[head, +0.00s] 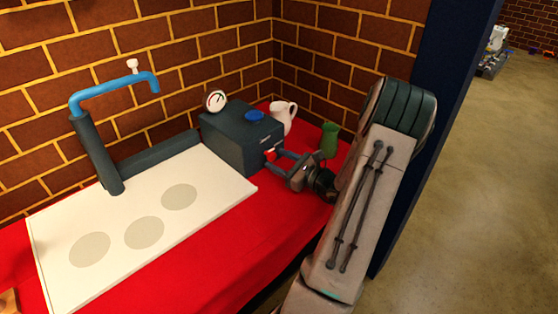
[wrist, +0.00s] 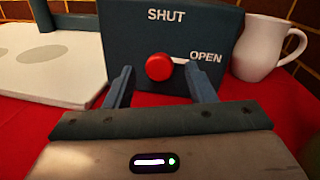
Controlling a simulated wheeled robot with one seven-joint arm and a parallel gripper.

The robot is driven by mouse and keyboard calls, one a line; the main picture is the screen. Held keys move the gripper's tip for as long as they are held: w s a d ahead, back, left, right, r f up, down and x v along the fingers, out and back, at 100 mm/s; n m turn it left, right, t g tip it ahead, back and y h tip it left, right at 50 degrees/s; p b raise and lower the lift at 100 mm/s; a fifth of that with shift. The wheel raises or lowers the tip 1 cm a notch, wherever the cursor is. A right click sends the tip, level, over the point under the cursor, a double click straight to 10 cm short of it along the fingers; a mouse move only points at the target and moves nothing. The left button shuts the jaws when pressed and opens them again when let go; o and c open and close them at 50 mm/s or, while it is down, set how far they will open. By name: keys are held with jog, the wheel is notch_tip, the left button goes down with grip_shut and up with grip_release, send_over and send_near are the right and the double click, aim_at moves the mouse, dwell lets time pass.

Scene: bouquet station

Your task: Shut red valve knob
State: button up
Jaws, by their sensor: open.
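The red valve knob (wrist: 159,67) is on the front face of a dark box (wrist: 120,35). In the wrist view a white pointer (wrist: 181,61) sticks out from the knob to the right, toward the word OPEN; the word SHUT stands above the knob. In the head view the red knob (head: 270,155) shows at the box's right face, partly hidden by my gripper. My gripper (wrist: 163,75) is open, with one finger on each side of the knob and gaps between. I cannot tell how deep the fingertips reach.
A white jug (wrist: 262,48) stands right of the box, and a green vessel (head: 329,140) is near my gripper. A white board (head: 215,208) with grey circles and a blue pipe (head: 112,88) are on the left.

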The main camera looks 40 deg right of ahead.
jog(key=shift+w+a, duration=0.1)
jog(key=shift+w, duration=0.2)
jog(key=c, duration=1)
jog(key=shift+o, duration=0.2)
